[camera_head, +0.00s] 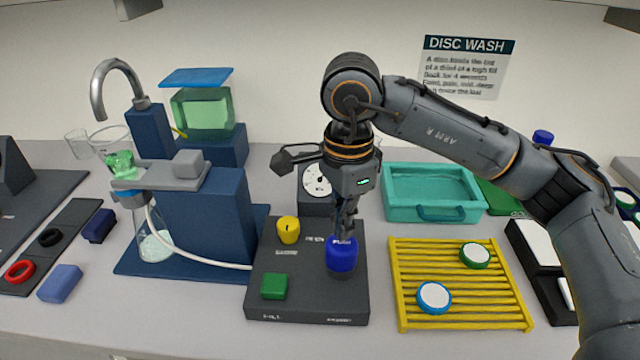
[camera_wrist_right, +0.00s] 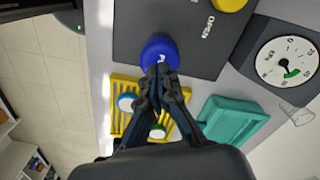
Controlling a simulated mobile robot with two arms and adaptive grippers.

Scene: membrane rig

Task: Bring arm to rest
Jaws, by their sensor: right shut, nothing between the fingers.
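My right arm reaches in from the right in the head view. My right gripper (camera_head: 346,226) points down, fingers together, just above or at the top of a blue knob (camera_head: 341,255). The knob stands on a dark control box (camera_head: 310,290) that also carries a yellow knob (camera_head: 288,230) and a green button (camera_head: 274,286). In the right wrist view, the shut fingertips (camera_wrist_right: 160,84) lie over the edge of the blue knob (camera_wrist_right: 158,50). Whether they touch it I cannot tell. My left gripper is out of view.
A yellow rack (camera_head: 460,310) with two discs and a teal tray (camera_head: 435,185) stand right of the box. A gauge (camera_head: 317,180) is behind it. A blue filter stand (camera_head: 205,215) with a glass flask (camera_head: 152,243) and a hose is at left.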

